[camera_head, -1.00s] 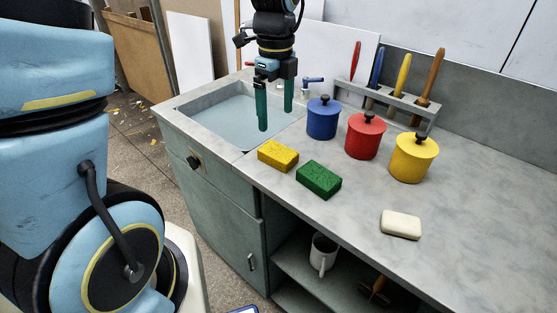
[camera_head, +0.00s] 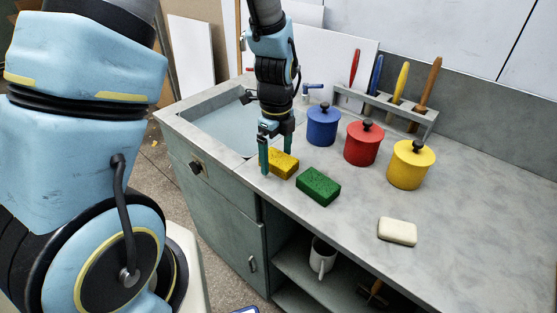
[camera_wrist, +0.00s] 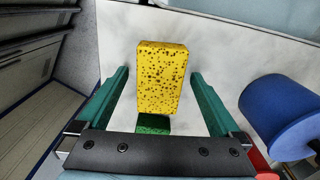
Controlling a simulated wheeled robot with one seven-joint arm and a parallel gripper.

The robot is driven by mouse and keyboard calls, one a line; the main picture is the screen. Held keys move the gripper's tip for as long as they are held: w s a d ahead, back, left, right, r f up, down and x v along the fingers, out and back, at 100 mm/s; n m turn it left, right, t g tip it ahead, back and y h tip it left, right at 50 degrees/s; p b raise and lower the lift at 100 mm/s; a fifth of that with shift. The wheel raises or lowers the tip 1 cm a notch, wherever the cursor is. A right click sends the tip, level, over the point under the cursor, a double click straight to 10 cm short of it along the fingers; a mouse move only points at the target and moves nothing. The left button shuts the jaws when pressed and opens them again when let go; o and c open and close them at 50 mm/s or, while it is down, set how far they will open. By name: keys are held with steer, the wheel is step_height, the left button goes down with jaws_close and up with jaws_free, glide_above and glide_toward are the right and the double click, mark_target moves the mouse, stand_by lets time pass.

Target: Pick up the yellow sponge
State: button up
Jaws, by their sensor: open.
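The yellow sponge (camera_head: 285,163) lies on the grey counter near its front edge, beside the sink. My gripper (camera_head: 276,163) is open and has come down at the sponge, with one finger in front of it and the other behind, partly hidden. In the wrist view the yellow sponge (camera_wrist: 161,78) shows between the two green fingers of my gripper (camera_wrist: 160,92), with a gap on each side. The fingers do not appear to touch it.
A green sponge (camera_head: 318,186) lies close to the right of the yellow one. Blue (camera_head: 322,125), red (camera_head: 363,143) and yellow (camera_head: 411,164) lidded pots stand behind. A white soap bar (camera_head: 397,231) lies further right. The sink (camera_head: 219,122) is at left.

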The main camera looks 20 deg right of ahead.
mark_target(277, 157)
steer(key=c, duration=1.4)
steer(key=shift+o, duration=0.2)
step_height(277, 157, up, 10)
steer(key=b, duration=0.2)
steer(key=o, duration=0.7)
steer(key=c, duration=0.6)
